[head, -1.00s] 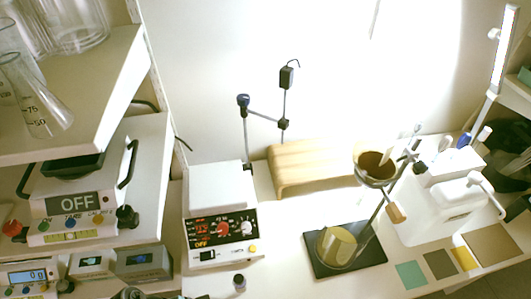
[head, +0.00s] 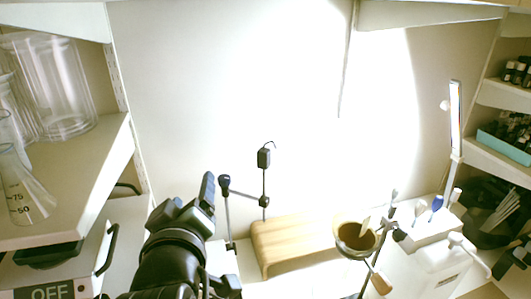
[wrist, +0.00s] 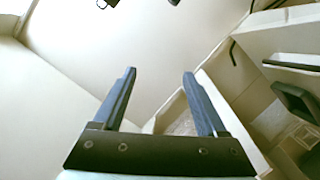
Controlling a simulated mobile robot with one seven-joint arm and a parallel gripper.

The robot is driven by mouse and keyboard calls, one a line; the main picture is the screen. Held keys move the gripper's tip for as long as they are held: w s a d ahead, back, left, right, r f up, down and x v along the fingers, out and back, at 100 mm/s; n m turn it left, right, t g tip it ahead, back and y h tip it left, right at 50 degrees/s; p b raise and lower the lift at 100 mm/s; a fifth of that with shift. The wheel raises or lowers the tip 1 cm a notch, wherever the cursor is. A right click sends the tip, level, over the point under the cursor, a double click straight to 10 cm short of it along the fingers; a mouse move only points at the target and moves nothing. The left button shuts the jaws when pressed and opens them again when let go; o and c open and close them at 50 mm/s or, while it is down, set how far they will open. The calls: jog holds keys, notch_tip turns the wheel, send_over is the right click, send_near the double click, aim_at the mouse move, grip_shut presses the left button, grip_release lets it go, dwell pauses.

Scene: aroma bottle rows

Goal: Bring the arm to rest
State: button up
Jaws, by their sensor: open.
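My gripper shows in the wrist view (wrist: 160,75) with its two blue fingers well apart and nothing between them. Pale wall or surface lies beyond the fingertips. In the head view, my dark arm rises from the bottom edge, left of the wooden stand (head: 290,245), with its upper end against the pale wall. It hides part of the bench and whatever stands behind it. The fingers cannot be made out clearly there.
A brown filter cone (head: 357,238) and a white container (head: 430,262) are at right. Bottles (head: 515,70) stand on the right shelves.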

jog(key=s+d+r+m+t, duration=0.3)
jog(key=s+d+r+t, duration=0.1)
jog(key=r, duration=0.6)
jog(key=s+d+r+m+t+h, duration=0.1)
jog(key=s+d+r+m+t, duration=0.2)
jog(key=r, duration=0.8)
jog(key=s+d+r+m+t+h, duration=0.1)
jog(key=s+d+r+m+t, duration=0.1)
jog(key=s+d+r+t, duration=0.2)
notch_tip(320, 180, up, 6)
jog(key=s+t, duration=0.1)
jog(key=s, duration=0.2)
jog(key=shift+d+r+m, duration=0.15)
jog(key=shift+d+m, duration=0.25)
